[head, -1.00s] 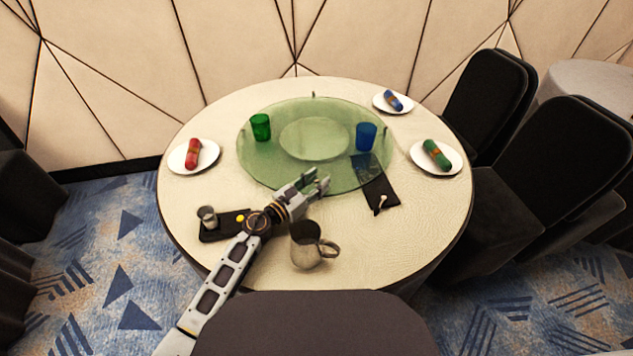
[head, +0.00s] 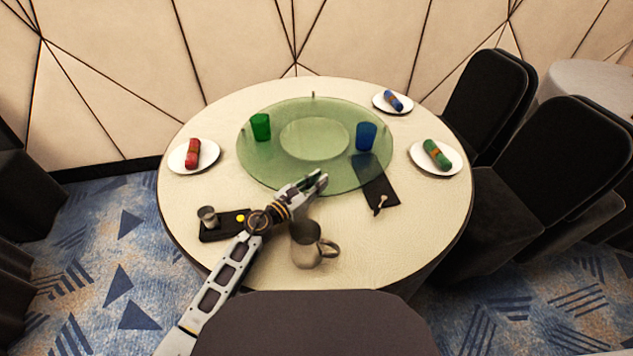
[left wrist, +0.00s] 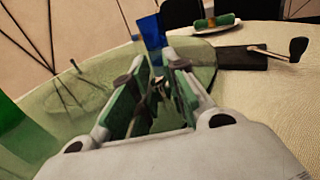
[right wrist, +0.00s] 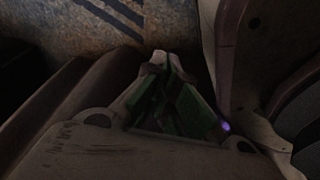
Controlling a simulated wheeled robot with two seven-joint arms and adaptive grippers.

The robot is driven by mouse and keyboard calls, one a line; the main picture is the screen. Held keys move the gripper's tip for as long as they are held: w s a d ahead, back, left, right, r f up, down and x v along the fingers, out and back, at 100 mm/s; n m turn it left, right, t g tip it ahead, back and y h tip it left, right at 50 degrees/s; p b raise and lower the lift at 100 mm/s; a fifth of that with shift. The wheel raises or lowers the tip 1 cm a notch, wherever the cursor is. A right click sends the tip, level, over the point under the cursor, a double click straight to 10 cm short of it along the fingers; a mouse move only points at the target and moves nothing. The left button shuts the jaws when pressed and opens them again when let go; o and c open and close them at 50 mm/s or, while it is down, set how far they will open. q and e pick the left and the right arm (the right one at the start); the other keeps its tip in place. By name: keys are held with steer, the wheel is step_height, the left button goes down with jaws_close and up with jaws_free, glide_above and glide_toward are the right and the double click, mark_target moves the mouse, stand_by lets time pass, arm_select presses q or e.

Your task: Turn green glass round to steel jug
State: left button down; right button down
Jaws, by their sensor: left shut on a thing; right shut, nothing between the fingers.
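The green glass (head: 261,127) stands upright on the left part of the green glass turntable (head: 262,165). A green shape at the left edge of the left wrist view (left wrist: 18,140) looks like the same glass. The steel jug (head: 305,252) stands on the table in front of the turntable, its handle to the right. My left gripper (head: 318,182) is at the turntable's front rim, shut on a small dark peg there (left wrist: 161,88), mostly hidden by the fingers. My right gripper (right wrist: 170,75) is shut and empty, low beside dark surfaces, and outside the head view.
A blue glass (head: 366,136) stands on the turntable's right. Plates with rolled napkins stand at left (head: 179,160), back right (head: 379,100) and right (head: 453,153).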

mark_target(328, 188)
arm_select(q)
steer(key=shift+d+r, duration=0.1)
steer(key=shift+d, duration=0.35)
steer(key=shift+w+d, duration=0.1)
steer(key=shift+d, duration=1.25)
steer(key=c, duration=1.4)
jaws_free()
steer(key=shift+a, duration=0.1)
steer(key=shift+v, duration=5.95)
arm_select(e)
steer(key=shift+s+d+f, duration=0.1)
steer(key=shift+s+d, duration=0.1)
steer(key=shift+s, duration=0.2)
